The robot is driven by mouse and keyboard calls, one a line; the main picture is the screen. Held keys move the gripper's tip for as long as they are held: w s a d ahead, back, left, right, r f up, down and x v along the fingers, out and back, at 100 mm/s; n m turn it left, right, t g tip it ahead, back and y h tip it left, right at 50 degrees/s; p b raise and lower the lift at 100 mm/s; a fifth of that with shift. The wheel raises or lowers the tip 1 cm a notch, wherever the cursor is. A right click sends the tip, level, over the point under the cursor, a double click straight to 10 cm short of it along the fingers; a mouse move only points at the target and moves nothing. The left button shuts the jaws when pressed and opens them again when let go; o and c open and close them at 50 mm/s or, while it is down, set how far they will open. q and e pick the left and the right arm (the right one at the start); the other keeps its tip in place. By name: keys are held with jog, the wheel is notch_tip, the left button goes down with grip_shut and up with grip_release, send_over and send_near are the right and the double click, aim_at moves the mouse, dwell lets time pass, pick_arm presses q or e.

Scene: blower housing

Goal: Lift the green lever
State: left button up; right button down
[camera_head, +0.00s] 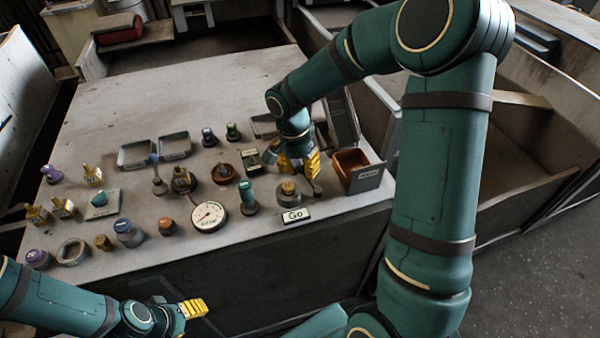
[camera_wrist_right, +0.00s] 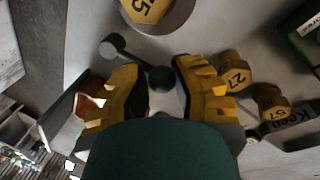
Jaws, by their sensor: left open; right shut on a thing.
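The dark green ball of the lever (camera_wrist_right: 161,78) shows in the right wrist view, between the fingertips of my right gripper (camera_wrist_right: 160,85). My left gripper (camera_head: 193,308) is open and empty, low in front of the panel's front edge.
An orange bin (camera_head: 355,168) is right of that gripper. A dial (camera_head: 208,216), a "Go" sign (camera_head: 295,215) and several knobs crowd the panel. Its back left is clear.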

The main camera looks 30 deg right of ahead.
jog(key=m, duration=0.1)
jog(key=d+m, duration=0.1)
jog(key=m, duration=0.1)
jog(key=shift+d+f+y, duration=0.2)
jog(key=shift+d+y, duration=0.05)
jog(key=shift+y, duration=0.05)
jog(key=shift+s+d+m+y, duration=0.15)
jog(key=shift+d+m, duration=0.2)
jog(key=shift+m, duration=0.4)
jog(key=shift+s+d+m+y, duration=0.15)
jog(key=shift+d+m, duration=0.2)
jog(key=shift+m, duration=0.4)
jog(key=c, duration=0.8)
grip_release()
jog(key=shift+w+d, duration=0.1)
jog(key=shift+w, duration=0.05)
jog(key=shift+o, duration=0.2)
jog(key=shift+r, duration=0.15)
notch_tip(320, 180, up, 12)
jog(key=w, duration=0.2)
jog(key=shift+f, duration=0.2)
jog(key=shift+w, duration=0.1)
jog(key=shift+c, duration=0.4)
